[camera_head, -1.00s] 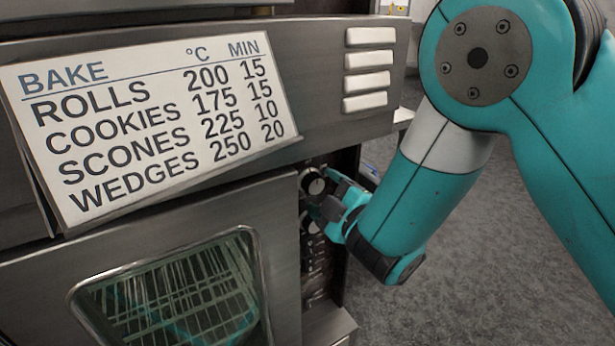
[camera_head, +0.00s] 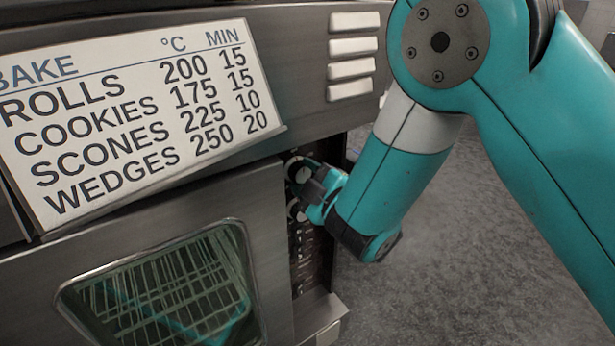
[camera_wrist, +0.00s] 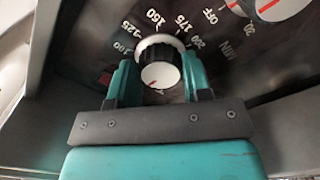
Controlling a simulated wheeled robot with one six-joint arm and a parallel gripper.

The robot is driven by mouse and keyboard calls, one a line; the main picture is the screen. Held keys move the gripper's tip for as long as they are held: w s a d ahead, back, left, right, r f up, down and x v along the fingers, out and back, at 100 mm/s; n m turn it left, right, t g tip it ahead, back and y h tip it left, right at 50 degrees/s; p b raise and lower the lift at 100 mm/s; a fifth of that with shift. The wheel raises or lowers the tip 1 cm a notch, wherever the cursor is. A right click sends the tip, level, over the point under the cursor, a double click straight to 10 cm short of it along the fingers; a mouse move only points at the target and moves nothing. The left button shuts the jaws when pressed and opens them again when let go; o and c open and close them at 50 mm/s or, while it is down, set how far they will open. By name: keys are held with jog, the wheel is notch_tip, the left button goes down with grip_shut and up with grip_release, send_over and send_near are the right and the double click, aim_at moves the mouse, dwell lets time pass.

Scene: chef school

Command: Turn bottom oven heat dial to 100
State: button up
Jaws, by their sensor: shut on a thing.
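A heat dial (camera_wrist: 160,75) with a white face and dark grip sits on the oven's dark control panel, with printed numbers from 100 to 200 and more around it. My gripper (camera_wrist: 160,70) is shut on this dial, one teal finger on each side. A short red mark on its face lies low and left in the wrist view, away from the printed 100 at upper left. In the head view my gripper (camera_head: 308,184) is at the upper dial (camera_head: 298,169), partly covering it. A lower dial (camera_head: 296,208) shows just below.
A second dial (camera_wrist: 272,8), marked OFF, 30 and MIN, is at the wrist view's upper right. The oven door with a window (camera_head: 165,290) and a bake chart (camera_head: 125,120) are left of the panel. Grey floor (camera_head: 460,260) is open on the right.

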jog(key=m+p, duration=0.1)
jog(key=m, duration=0.4)
jog(key=shift+m, duration=0.4)
jog(key=m+p, duration=0.1)
jog(key=m, duration=0.2)
jog(key=shift+s, duration=0.1)
jog(key=shift+f+m+p, duration=0.15)
jog(key=shift+m+p, duration=0.5)
jog(key=shift+m, duration=0.65)
jog(key=shift+f, duration=0.1)
jog(key=o, duration=0.9)
jog(key=shift+a, duration=0.1)
